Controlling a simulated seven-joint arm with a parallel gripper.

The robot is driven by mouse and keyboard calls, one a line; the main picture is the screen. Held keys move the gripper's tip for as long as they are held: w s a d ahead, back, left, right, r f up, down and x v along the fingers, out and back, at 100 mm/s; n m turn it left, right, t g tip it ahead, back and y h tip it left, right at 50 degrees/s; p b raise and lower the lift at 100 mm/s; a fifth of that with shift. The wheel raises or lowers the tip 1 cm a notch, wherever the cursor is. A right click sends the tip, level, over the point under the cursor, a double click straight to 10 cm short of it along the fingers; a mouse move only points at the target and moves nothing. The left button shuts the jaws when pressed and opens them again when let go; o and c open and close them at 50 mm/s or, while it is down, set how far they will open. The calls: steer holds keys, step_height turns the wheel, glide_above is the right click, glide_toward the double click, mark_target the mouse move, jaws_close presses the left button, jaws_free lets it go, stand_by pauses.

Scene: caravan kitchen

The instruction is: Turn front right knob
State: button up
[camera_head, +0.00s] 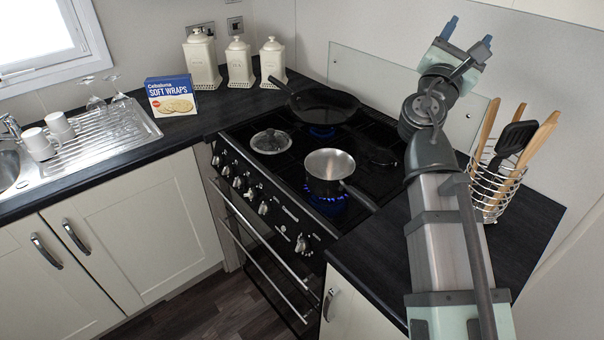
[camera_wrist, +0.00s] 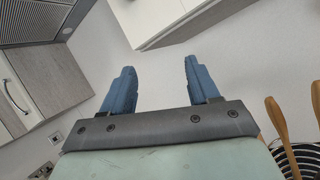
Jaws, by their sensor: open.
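The black stove (camera_head: 350,150) stands in the corner with a row of silver knobs along its front panel (camera_head: 262,200). The knob at the right end of the row (camera_head: 301,243) sits near the counter's edge. Blue flames show under the saucepan and under the frying pan. My gripper (camera_head: 468,43) is raised high above the back right of the stove, pointing up and far from the knobs. In the wrist view my gripper (camera_wrist: 158,88) is open, with its two blue fingers apart and nothing between them. The knobs do not show in the wrist view.
A saucepan (camera_head: 329,168) sits front right on the hob, its handle toward the right counter. A frying pan (camera_head: 322,104) stands behind it. A utensil basket (camera_head: 490,190) stands right of my arm. The floor before the stove is clear.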

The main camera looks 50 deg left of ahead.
steer(key=s+a+f+n+g+y, duration=0.1)
steer(key=s+a+f+n+y, duration=0.15)
steer(key=s+a, duration=0.35)
steer(key=n+g+h, duration=0.1)
steer(key=n+g, duration=0.3)
steer(key=n, duration=0.3)
glide_above(251, 194)
steer(key=s+d, duration=0.2)
steer(key=d, duration=0.3)
step_height(251, 194, down, 35)
steer(key=s+a+f+n+h, duration=0.1)
steer(key=s+f+n, duration=0.2)
steer(key=s+f, duration=1)
steer(key=shift+m, duration=0.25)
steer(key=x, duration=1.4)
steer(key=shift+a+f, duration=0.15)
steer(key=shift+f, duration=0.25)
steer(key=shift+s, duration=0.1)
steer(key=shift+c, duration=0.3)
steer(key=c, duration=1)
steer(key=shift+o, duration=0.2)
